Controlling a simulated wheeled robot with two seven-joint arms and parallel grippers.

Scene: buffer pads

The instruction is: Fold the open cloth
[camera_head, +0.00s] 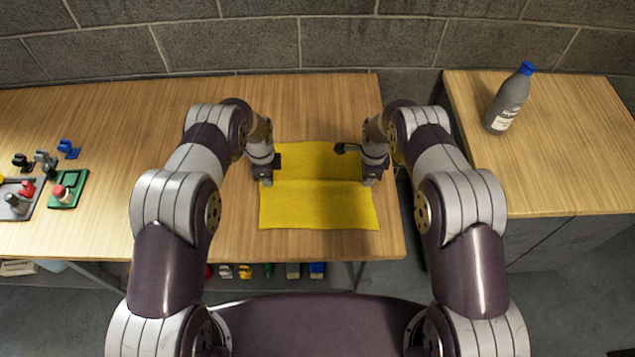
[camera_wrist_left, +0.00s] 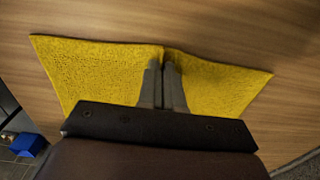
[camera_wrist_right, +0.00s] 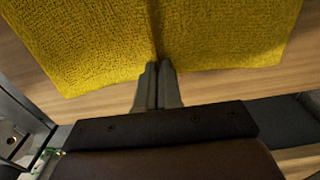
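The yellow cloth (camera_head: 318,208) lies spread on the wooden table, with a raised crease running from side to side across its middle. My left gripper (camera_head: 266,181) is at the cloth's left edge. In the left wrist view its fingers (camera_wrist_left: 162,66) are close together on the crease of the cloth (camera_wrist_left: 100,75). My right gripper (camera_head: 369,182) is at the right edge. In the right wrist view its fingers (camera_wrist_right: 157,68) are close together at the end of the crease in the cloth (camera_wrist_right: 80,40). Both appear to pinch cloth, though the fingertips partly hide the contact.
A grey bottle with a blue cap (camera_head: 508,100) stands on a separate wooden cabinet (camera_head: 570,150) at right. A green tray (camera_head: 68,188) and a grey tray (camera_head: 20,205) with small items are at far left.

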